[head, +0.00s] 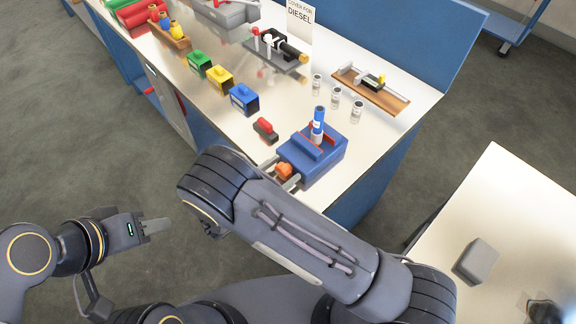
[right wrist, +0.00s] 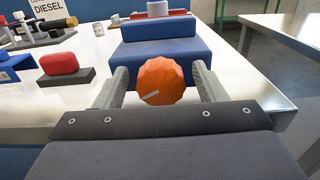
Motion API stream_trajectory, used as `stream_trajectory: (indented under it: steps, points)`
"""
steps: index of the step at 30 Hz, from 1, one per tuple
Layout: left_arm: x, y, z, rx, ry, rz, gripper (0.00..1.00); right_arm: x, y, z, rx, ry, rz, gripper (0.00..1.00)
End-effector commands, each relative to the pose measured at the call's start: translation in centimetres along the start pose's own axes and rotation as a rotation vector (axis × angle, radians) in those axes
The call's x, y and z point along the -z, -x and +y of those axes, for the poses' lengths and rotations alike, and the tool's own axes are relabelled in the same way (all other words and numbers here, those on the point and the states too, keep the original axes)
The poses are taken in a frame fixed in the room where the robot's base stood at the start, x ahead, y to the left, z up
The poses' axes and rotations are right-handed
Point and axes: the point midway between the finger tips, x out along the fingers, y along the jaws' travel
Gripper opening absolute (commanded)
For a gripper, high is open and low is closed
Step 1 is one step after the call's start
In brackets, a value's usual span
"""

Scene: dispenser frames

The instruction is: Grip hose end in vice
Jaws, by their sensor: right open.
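The blue vice (head: 322,168) with red jaw pads stands near the front corner of the bench; its blue body also shows in the right wrist view (right wrist: 165,50). The blue hose end (head: 318,122), with a white band, stands upright between the jaws; whether they touch it I cannot tell. An orange faceted knob (right wrist: 160,82) is on the vice's front and also shows in the head view (head: 284,171). My right gripper (right wrist: 160,70) is open, with one finger on each side of the knob and gaps visible. My left gripper (head: 155,226) is over the floor, seen side-on, away from the bench.
A red-topped block (head: 265,129) lies left of the vice. Blue (head: 244,100), yellow (head: 220,80) and green (head: 199,64) blocks stand in a row beyond. Small jars (head: 336,97) and a wooden board (head: 371,92) are behind. A second table (head: 500,215) stands right.

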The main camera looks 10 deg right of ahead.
Motion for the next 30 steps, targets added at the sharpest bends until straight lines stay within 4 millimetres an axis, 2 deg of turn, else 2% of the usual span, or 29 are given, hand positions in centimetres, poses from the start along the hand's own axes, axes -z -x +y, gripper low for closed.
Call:
stream_trajectory:
  steps: [4, 5, 12, 15, 20, 27, 30]
  points:
    - [0.0, 0.0, 0.0, 0.0, 0.0, 0.0, 0.36, 0.0, 0.0, 0.0, 0.0, 0.0, 0.0, 0.64]
    - [0.0, 0.0, 0.0, 0.0, 0.0, 0.0, 0.36, 0.0, 0.0, 0.0, 0.0, 0.0, 0.0, 0.62]
    - [0.0, 0.0, 0.0, 0.0, 0.0, 0.0, 0.36, 0.0, 0.0, 0.0, 0.0, 0.0, 0.0, 0.3]
    - [0.0, 0.0, 0.0, 0.0, 0.0, 0.0, 0.36, 0.0, 0.0, 0.0, 0.0, 0.0, 0.0, 0.2]
    - [-0.5, -1.1, -0.5, 0.0, 0.0, 0.0, 0.36, 0.4, 0.0, 0.0, -0.001, -0.043, -0.001, 0.2]
    - [-2.5, -5.0, -2.3, 0.0, 0.0, 0.0, 0.36, 0.9, 0.1, -0.1, -0.001, -0.296, -0.002, 0.2]
    - [-3.1, -6.1, -2.8, 0.0, 0.0, 0.0, 0.36, 0.8, 0.0, -0.2, 0.0, -0.396, -0.002, 0.2]
